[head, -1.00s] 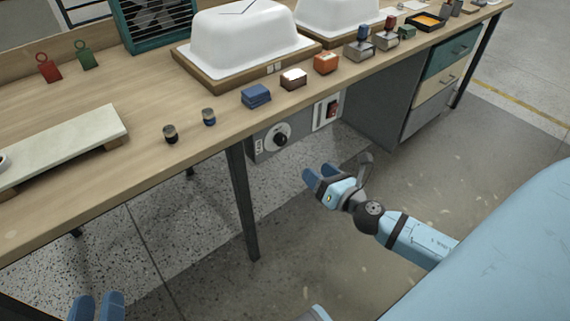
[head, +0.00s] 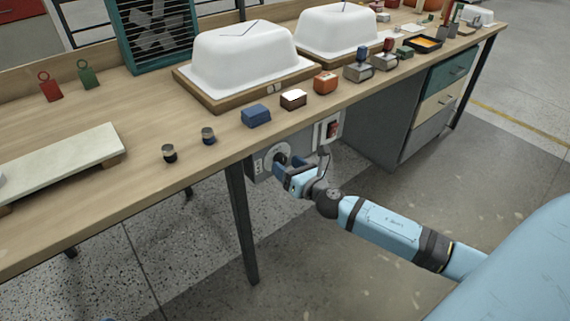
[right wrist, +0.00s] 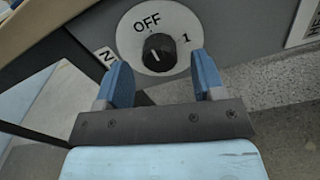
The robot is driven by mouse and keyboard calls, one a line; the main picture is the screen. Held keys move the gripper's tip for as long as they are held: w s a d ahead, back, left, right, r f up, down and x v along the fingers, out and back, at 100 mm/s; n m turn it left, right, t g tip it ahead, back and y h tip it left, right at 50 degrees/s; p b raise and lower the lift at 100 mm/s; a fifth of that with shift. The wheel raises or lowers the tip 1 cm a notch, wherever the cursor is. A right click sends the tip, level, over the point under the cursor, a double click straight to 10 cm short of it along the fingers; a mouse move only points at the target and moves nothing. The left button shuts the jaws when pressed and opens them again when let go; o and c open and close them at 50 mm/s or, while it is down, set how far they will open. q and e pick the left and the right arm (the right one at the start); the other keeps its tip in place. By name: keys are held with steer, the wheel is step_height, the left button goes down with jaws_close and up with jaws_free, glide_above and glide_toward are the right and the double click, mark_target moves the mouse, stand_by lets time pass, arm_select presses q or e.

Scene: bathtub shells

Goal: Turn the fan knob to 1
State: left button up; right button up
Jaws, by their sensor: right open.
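The fan knob (right wrist: 159,52) is a black knob on a round white dial (right wrist: 178,22) marked OFF at its upper left and 1 at its right. Its white pointer line points up, near OFF. The dial sits on a grey control box under the table edge, and also shows in the head view (head: 270,152), where my gripper partly covers it. My right gripper (right wrist: 163,80) is open. Its two blue fingers stand on either side just short of the knob, apart from it. My left gripper is not clearly in view.
A red switch (head: 332,129) is on the panel right of the dial. The wooden table (head: 200,110) overhangs the box, with small blocks along its edge. A dark table leg (head: 240,220) stands left of my right gripper. A teal fan (head: 158,30) stands at the back.

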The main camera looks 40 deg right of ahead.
steer(key=shift+w, duration=0.75)
steer(key=c, duration=0.9)
